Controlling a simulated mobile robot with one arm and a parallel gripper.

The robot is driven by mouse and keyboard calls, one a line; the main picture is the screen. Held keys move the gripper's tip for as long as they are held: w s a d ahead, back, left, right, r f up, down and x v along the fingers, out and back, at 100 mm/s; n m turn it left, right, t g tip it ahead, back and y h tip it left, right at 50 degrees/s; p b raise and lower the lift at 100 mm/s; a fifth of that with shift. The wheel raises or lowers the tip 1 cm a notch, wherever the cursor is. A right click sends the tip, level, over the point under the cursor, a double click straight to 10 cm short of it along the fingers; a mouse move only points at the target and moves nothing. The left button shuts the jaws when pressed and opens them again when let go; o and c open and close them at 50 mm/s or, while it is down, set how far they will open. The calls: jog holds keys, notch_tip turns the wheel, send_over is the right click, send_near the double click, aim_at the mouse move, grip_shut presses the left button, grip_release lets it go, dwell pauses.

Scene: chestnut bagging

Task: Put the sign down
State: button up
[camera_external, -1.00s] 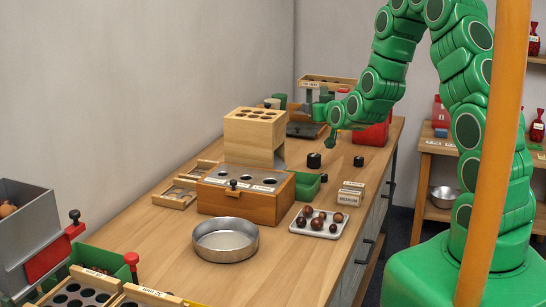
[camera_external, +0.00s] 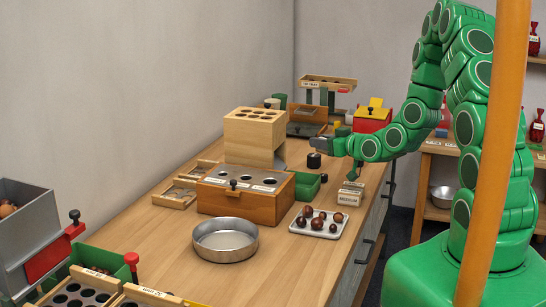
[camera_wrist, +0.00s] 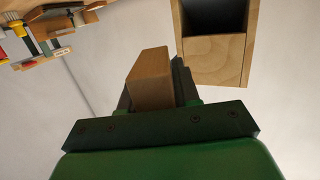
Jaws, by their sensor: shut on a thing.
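In the wrist view my gripper (camera_wrist: 152,98) is shut on a small plain wooden block (camera_wrist: 147,82), which appears to be the sign. No lettering shows on the face towards the camera. In the external view my gripper (camera_external: 320,144) is held out to the left above the bench, near a small black cylinder (camera_external: 314,160). The held sign is too small to make out clearly there. Small white-faced wooden signs (camera_external: 350,194) stand on the bench at the right, below my arm.
A wooden tower with holes (camera_external: 255,128) stands left of my gripper, behind a wooden box with round openings (camera_external: 240,202). A tray of chestnuts (camera_external: 320,232) and a round metal pan (camera_external: 225,250) are in front. A red and yellow box (camera_external: 373,119) is behind my arm.

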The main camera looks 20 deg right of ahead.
jog(key=s+a+f+n+g+y, duration=0.1)
jog(key=s+n+g+y, duration=0.1)
jog(key=s, duration=0.5)
jog(key=s+a+f+n+g+y, duration=0.1)
jog(key=s+n+y, duration=0.1)
jog(key=s, duration=0.5)
jog(key=shift+f+n+g+y, duration=0.35)
jog(key=shift+n+g+y, duration=0.05)
jog(key=shift+y, duration=0.4)
jog(key=shift+a+f, duration=0.1)
jog(key=shift+f, duration=4.7)
jog(key=shift+f, duration=0.2)
jog(key=o, duration=1)
